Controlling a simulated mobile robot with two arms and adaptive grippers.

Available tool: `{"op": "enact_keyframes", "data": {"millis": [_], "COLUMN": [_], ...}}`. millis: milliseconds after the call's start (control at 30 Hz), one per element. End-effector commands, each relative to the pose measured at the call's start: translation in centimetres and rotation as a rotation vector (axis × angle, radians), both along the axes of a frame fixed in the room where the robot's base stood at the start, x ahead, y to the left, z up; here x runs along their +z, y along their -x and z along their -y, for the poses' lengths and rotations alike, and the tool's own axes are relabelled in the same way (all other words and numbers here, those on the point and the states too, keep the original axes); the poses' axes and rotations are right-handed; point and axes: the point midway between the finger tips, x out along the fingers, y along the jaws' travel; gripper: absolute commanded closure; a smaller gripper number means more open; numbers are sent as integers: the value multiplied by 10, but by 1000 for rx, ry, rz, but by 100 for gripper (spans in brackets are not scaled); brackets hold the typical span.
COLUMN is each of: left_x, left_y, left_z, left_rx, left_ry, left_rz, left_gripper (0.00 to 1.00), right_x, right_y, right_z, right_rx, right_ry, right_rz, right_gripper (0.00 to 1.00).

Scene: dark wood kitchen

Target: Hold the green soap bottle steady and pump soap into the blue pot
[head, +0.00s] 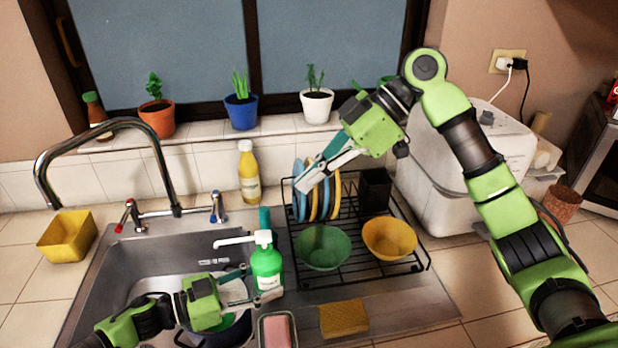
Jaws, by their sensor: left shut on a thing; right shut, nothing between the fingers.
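The green soap bottle (266,266) has a white pump top with its spout pointing left. It looks upright at the sink's right side. My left gripper (274,289) is shut on its lower part from the left. A dark blue pot (242,330) sits in the sink, largely hidden under my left gripper and arm; something green shows in it. My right gripper (303,186) is shut and empty, in front of the plates, above and right of the pump top and apart from it.
The dish rack (405,262) holds plates, a green bowl (322,248) and a yellow bowl (389,239). A pink soap dish (277,331) and a sponge (344,318) lie in front. A yellow bottle (249,175), the faucet (160,165) and a blue plant pot (241,113) stand behind.

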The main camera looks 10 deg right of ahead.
Motion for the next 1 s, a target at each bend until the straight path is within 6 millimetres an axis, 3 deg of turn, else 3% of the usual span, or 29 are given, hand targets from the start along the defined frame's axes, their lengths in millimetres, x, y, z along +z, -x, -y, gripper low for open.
{"op": "enact_keyframes", "data": {"millis": [267,300,333,367,767,1000], "left_x": [-1,-1,-1,0,0,3], "left_y": [0,0,0,0,1,13], "left_z": [0,0,0,0,-6,-47], "left_rx": [1,1,1,1,1,4], "left_ry": [-1,-1,-1,-1,-1,-5], "left_rz": [0,0,0,0,-1,-1], "left_gripper": [66,44,36,35,35,35], "right_x": [0,0,0,0,0,0], "right_y": [0,0,0,0,0,0], "right_z": [0,0,0,0,0,0], "right_rx": [0,0,0,0,0,0], "right_ry": [0,0,0,0,0,0], "right_rz": [0,0,0,0,0,0], "right_gripper": [100,100,100,100,100,100]}}
